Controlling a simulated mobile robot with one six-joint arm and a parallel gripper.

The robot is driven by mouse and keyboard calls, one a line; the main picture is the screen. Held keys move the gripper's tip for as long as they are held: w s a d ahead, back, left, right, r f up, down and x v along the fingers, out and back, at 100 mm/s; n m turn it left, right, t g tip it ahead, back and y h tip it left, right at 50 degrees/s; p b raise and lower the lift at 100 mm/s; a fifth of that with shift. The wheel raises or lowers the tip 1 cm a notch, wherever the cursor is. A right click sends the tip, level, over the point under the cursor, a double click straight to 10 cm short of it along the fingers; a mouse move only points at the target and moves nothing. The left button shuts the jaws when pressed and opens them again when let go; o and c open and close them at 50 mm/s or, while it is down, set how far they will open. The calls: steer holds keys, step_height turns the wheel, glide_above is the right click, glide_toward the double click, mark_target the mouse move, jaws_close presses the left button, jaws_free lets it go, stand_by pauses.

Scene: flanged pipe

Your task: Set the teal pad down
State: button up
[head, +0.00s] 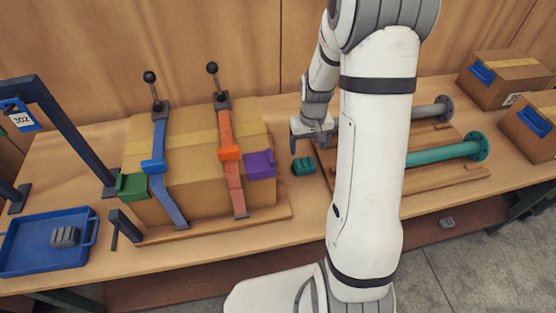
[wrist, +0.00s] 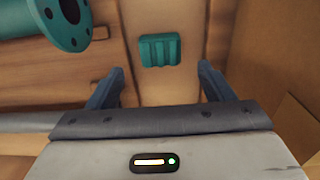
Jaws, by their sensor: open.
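The small ribbed teal pad (head: 303,166) lies on the tabletop between the strapped box and the board with the pipes. In the wrist view, the teal pad (wrist: 160,51) shows ahead of the jaws, centred between their lines and clear of both fingers. My gripper (head: 307,139) is above and just behind the pad in the head view. It is open and empty, with its fingers (wrist: 157,75) spread wide in the wrist view. My arm hides part of the pipe board in the head view.
A teal flanged pipe (head: 445,153) and a grey one (head: 430,111) lie on the wooden board at right. The strapped cardboard box (head: 196,155) is at left, with a blue tray (head: 25,262) holding a grey pad (head: 65,237). Two cartons (head: 505,77) stand at far right.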

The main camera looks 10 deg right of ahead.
mark_target(305, 163)
steer(key=f, duration=0.1)
steer(key=w+f, duration=0.1)
steer(key=f, duration=0.1)
steer(key=shift+d+f, duration=0.15)
steer(key=shift+f, duration=0.15)
steer(key=shift+s+f, duration=0.1)
steer(key=shift+f, duration=0.55)
step_height(305, 163, down, 2)
steer(key=shift+p, duration=0.6)
steer(key=shift+w+f+p, duration=0.2)
steer(key=shift+f+p, duration=0.1)
steer(key=shift+f, duration=0.8)
steer(key=shift+w+f+p, duration=0.15)
steer(key=shift+f+p, duration=0.1)
steer(key=shift+f, duration=0.8)
steer(key=c, duration=0.8)
steer(key=shift+r, duration=0.1)
